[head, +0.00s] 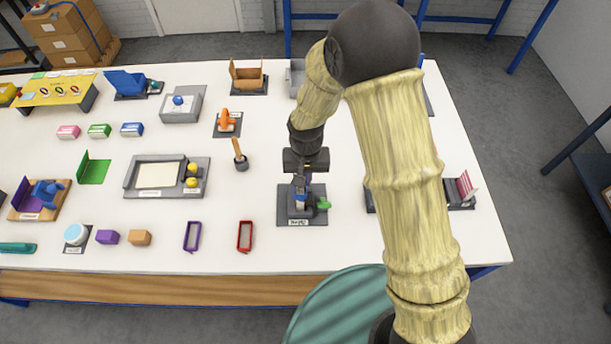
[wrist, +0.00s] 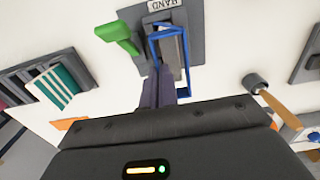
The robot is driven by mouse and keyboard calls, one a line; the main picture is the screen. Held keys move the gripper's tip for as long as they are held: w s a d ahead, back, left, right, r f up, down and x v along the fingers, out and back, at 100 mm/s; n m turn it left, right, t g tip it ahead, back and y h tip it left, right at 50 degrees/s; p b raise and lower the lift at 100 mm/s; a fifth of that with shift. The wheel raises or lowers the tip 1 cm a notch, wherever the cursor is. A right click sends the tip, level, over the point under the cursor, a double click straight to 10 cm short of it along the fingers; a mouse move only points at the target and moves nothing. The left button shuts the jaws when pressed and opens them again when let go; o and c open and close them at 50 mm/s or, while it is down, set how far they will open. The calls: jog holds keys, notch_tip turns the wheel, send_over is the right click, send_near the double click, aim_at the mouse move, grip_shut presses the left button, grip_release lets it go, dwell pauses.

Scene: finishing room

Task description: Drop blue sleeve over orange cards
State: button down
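The blue sleeve (wrist: 187,68) is a thin open rectangular frame. In the wrist view it surrounds part of the grey upright of the station marked BAND (wrist: 198,52); whether it touches the upright is unclear. My gripper (wrist: 160,80) has its dark purple fingers close together at one side of the sleeve and appears shut on its wall. In the head view my gripper (head: 300,184) points down over the BAND station (head: 287,213), with a bit of blue under the fingers. I cannot make out orange cards in the station. An orange patch (wrist: 72,124) shows partly behind my gripper's body.
A green lever (wrist: 118,36) sticks out beside the station. A holder with teal and white striped cards (wrist: 50,87) stands nearby. A purple frame (head: 192,236) and a red frame (head: 245,236) lie left of the station. A wooden-handled tool (head: 240,155) stands behind them.

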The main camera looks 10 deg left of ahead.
jog(key=shift+s, duration=0.2)
jog(key=shift+f+b, duration=0.3)
jog(key=shift+f, duration=0.15)
jog(key=c, duration=1.6)
grip_release()
jog(key=shift+w, duration=0.1)
jog(key=o, duration=0.4)
jog(key=shift+r, duration=0.15)
jog(key=shift+r+p, duration=2.9)
jog(key=shift+r, duration=1)
